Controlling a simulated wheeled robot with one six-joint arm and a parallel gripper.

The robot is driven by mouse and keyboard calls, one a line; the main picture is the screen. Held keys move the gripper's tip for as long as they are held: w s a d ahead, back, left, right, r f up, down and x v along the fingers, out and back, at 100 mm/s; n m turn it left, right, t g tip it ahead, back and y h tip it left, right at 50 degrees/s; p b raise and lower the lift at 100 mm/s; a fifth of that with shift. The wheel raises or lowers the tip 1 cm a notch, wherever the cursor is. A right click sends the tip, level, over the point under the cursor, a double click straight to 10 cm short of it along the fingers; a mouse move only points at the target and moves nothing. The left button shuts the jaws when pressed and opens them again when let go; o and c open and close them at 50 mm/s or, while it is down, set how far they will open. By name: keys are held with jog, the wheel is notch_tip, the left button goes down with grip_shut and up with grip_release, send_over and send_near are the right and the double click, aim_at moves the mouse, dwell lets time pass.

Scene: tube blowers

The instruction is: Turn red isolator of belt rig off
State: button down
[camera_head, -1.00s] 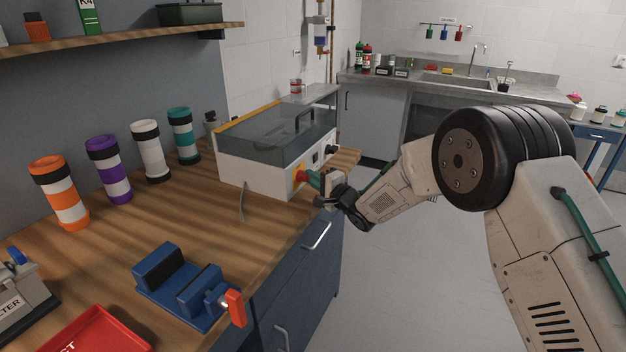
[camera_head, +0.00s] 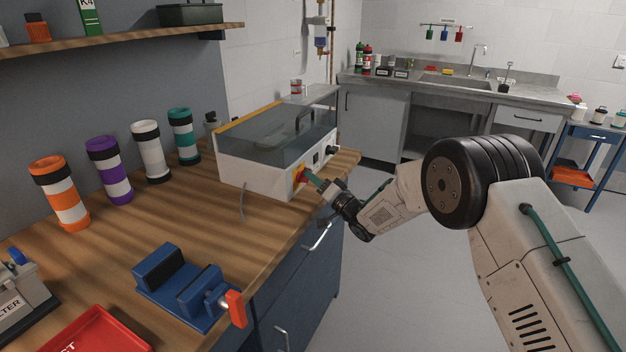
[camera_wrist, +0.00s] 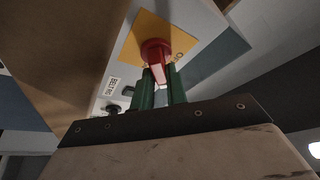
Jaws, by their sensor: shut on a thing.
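The belt rig (camera_head: 255,168) is a white box with a clear cover, standing on the wooden bench. Its red isolator (camera_head: 302,174) sits on a yellow plate on the rig's front face. In the wrist view the red isolator (camera_wrist: 157,60) has a round base and a bar handle pointing toward my gripper. My gripper (camera_head: 318,183) has green fingers and is at the isolator. In the wrist view my gripper (camera_wrist: 160,88) is shut on the handle, one finger on each side. The lettering on the yellow plate is partly hidden.
A black knob (camera_head: 331,150) is on the rig's front, right of the isolator. A blue vice (camera_head: 185,285) with an orange handle stands nearer on the bench. Several striped tubes stand along the wall. The floor (camera_head: 400,280) in front of the bench is clear.

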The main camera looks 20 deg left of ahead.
jog(key=n+g+y, duration=0.1)
jog(key=n, duration=0.2)
jog(key=n+g, duration=0.1)
jog(key=n, duration=0.2)
jog(key=shift+y, duration=0.4)
jog(key=n+g, duration=0.1)
jog(key=n, duration=0.2)
jog(key=n+g, duration=0.2)
jog(key=n, duration=0.1)
jog(key=shift+s+g+y, duration=0.15)
jog(key=shift+g+y, duration=0.15)
jog(key=shift+y, duration=0.1)
jog(key=shift+n, duration=0.6)
jog(key=c, duration=1.4)
grip_release()
jog(key=v, duration=0.7)
jog(key=shift+d, duration=0.4)
jog(key=shift+f, duration=0.1)
